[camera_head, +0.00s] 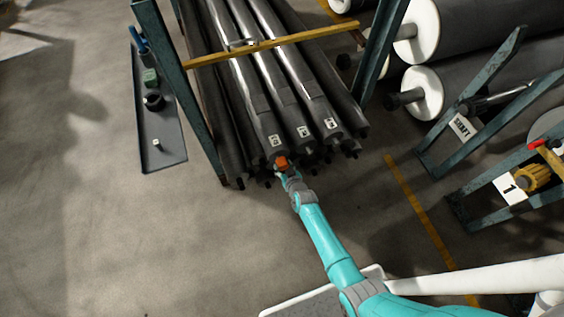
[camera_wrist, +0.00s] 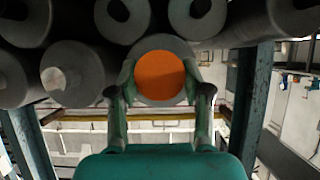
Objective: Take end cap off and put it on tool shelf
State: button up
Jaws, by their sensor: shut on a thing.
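The orange end cap (camera_head: 281,161) sits at the near end of one grey roll in the rack. In the wrist view the end cap (camera_wrist: 159,75) is a round orange disc in front of a roll end. My gripper (camera_head: 284,170) is at the cap, and its two fingers (camera_wrist: 160,98) are shut on it from both sides. Whether the cap is still seated on the roll cannot be told. The tool shelf (camera_head: 164,128) is a long dark tray left of the rack, holding a blue item, a green item, a dark ring and a small white piece.
Several long grey rolls (camera_head: 262,90) lie in a teal rack with a yellow crossbar (camera_head: 270,47). A teal post (camera_head: 180,80) stands between the rolls and the shelf. Large rolls and teal stands (camera_head: 470,110) fill the right. The floor at left is clear.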

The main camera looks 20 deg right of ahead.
jog(key=shift+s, duration=2.25)
jog(key=shift+w+r, duration=0.1)
